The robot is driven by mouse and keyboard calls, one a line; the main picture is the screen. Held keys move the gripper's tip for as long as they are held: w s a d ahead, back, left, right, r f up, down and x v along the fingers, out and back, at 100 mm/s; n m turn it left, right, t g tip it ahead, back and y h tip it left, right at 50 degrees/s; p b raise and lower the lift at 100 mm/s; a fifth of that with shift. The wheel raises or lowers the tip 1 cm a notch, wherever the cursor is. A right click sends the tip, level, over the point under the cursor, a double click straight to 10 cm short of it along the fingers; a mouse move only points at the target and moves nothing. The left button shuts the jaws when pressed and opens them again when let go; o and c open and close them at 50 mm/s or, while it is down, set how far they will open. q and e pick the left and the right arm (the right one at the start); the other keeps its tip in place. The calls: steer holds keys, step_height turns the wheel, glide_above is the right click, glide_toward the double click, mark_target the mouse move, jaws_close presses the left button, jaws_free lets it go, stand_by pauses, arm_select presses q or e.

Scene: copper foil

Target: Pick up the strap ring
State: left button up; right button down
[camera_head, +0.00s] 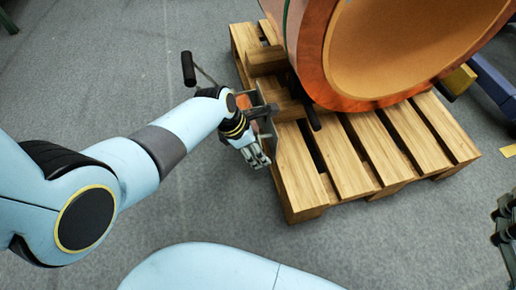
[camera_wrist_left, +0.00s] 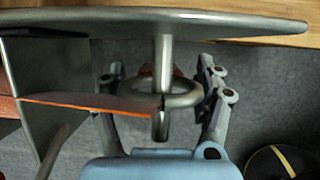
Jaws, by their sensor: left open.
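The strap ring (camera_wrist_left: 183,97) is a grey metal ring in the left wrist view. It sits on a short post below a flat metal plate (camera_wrist_left: 230,22). An orange strap (camera_wrist_left: 85,101) runs from the left to the ring. My left gripper (camera_wrist_left: 160,76) is open, with one finger on each side of the ring, and I see gaps beside it. In the head view my left gripper (camera_head: 257,154) is at the left edge of the wooden pallet (camera_head: 298,180). The ring itself cannot be made out there.
A large copper-coloured roll (camera_head: 345,75) lies on the pallet. A black handle (camera_head: 188,68) sticks up behind my left wrist. A dark jointed object (camera_head: 506,225) is at the right edge. The grey floor left of the pallet is clear.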

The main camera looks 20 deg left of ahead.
arm_select(q)
steer(key=shift+d+f, duration=0.1)
steer(key=shift+f, duration=0.2)
arm_select(e)
steer(key=shift+w+a+r+t+y, duration=0.15)
steer(key=shift+w+r+t, duration=0.25)
steer(key=shift+r, duration=0.4)
steer(key=shift+w+a+r+t+y, duration=0.15)
steer(key=shift+w+r+t, duration=0.2)
steer(key=shift+r, duration=0.45)
steer(key=shift+d, duration=0.1)
arm_select(q)
steer(key=shift+w, duration=0.1)
steer(key=c, duration=1.3)
